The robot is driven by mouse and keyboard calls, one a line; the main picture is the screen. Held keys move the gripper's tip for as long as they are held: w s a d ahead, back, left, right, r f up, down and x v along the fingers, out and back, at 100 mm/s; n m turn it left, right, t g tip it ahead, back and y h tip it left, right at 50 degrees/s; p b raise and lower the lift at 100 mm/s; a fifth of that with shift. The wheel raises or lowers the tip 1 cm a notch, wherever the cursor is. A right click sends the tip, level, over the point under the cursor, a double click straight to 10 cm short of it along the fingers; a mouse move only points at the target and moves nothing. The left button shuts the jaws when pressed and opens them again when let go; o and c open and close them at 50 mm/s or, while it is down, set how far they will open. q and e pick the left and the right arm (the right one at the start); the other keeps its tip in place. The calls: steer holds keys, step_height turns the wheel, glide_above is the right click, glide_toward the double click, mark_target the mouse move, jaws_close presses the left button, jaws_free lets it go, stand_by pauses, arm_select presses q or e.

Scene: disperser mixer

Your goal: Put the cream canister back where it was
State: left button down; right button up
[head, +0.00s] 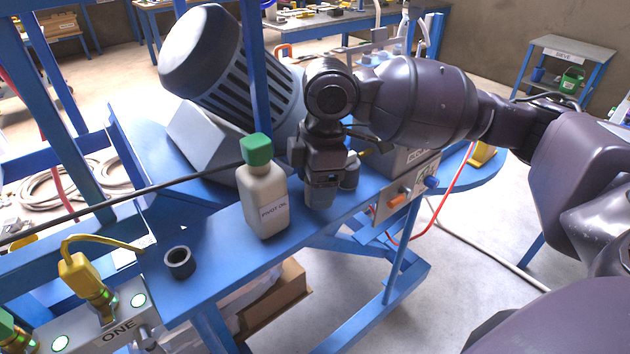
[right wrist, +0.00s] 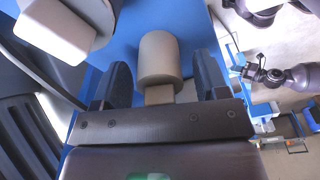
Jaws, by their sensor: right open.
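The gripper is open. In the right wrist view, a short beige cylinder (right wrist: 160,62) shows beyond and between the open fingers (right wrist: 161,88); contact cannot be told. It seems to be the small grey cylinder (head: 351,172) behind the gripper in the head view.
A large grey motor (head: 215,70) stands behind the canister. A dark ring-shaped cup (head: 180,262) sits at the shelf's left. A box with orange and blue knobs (head: 410,190) is at the right. The shelf between cup and canister is clear.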

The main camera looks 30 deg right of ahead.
arm_select(q)
steer(key=shift+f, duration=0.15)
arm_select(e)
steer(key=r, duration=0.1)
steer(key=r+p, duration=0.1)
steer(key=r, duration=0.3)
steer(key=shift+d+r, duration=0.15)
steer(key=shift+d, duration=0.1)
arm_select(q)
steer(key=shift+s+a+r+p, duration=0.1)
steer(key=shift+s+r+p, duration=0.05)
steer(key=shift+r+p, duration=0.35)
steer(key=shift+s+a+r+p, duration=0.1)
steer(key=shift+s+r+p, duration=0.05)
steer(key=shift+r+p, duration=0.35)
arm_select(e)
step_height(320, 180, up, 7)
steer(key=shift+s+d, duration=0.2)
steer(key=shift+d, duration=0.25)
arm_select(q)
steer(key=shift+s, duration=0.1)
arm_select(e)
steer(key=shift+s, duration=0.1)
